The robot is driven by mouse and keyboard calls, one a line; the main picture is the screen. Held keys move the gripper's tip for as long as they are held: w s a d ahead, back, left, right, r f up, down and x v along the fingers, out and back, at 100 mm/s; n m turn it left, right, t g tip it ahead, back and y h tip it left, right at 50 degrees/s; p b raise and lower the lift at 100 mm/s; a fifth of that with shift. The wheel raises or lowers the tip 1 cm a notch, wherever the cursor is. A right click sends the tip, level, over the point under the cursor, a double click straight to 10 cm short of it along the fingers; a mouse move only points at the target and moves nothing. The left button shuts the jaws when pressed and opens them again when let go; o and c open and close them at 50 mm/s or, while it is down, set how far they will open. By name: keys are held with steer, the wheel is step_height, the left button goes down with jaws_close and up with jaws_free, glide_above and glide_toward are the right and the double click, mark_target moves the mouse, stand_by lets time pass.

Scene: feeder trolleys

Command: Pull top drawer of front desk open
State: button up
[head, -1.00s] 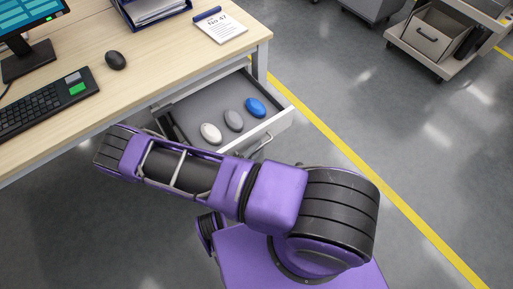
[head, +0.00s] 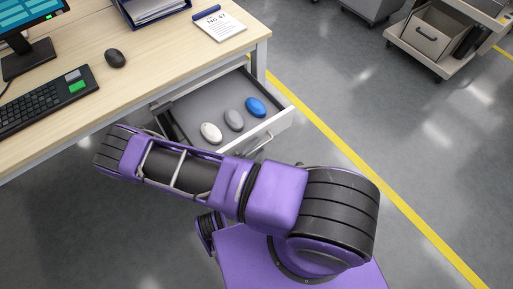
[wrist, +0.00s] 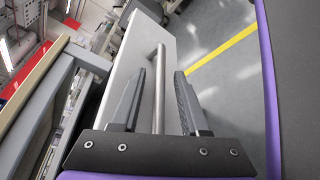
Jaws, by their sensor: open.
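The front desk (head: 150,75) has its top drawer (head: 185,103) pulled out, with a white, a grey and a blue oval item lying inside. The drawer's white front also shows in the wrist view (wrist: 133,62). Its metal bar handle (wrist: 153,88) runs between the two fingers of my gripper (wrist: 158,92). The fingers are open, with a gap on both sides of the bar. In the head view the handle (head: 262,146) shows just beyond my arm, and my gripper is hidden there.
A monitor, keyboard (head: 45,98), mouse (head: 115,58), notepad (head: 219,25) and binder tray stand on the desk. A trolley (head: 440,40) with a bin is at the upper right. The floor right of the drawer is clear, crossed by a yellow line (head: 370,180).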

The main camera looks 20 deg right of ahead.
steer(key=v, duration=1.7)
steer(key=shift+a+p, duration=0.2)
steer(key=shift+p, duration=0.15)
steer(key=shift+s+r, duration=0.1)
steer(key=shift+r, duration=0.05)
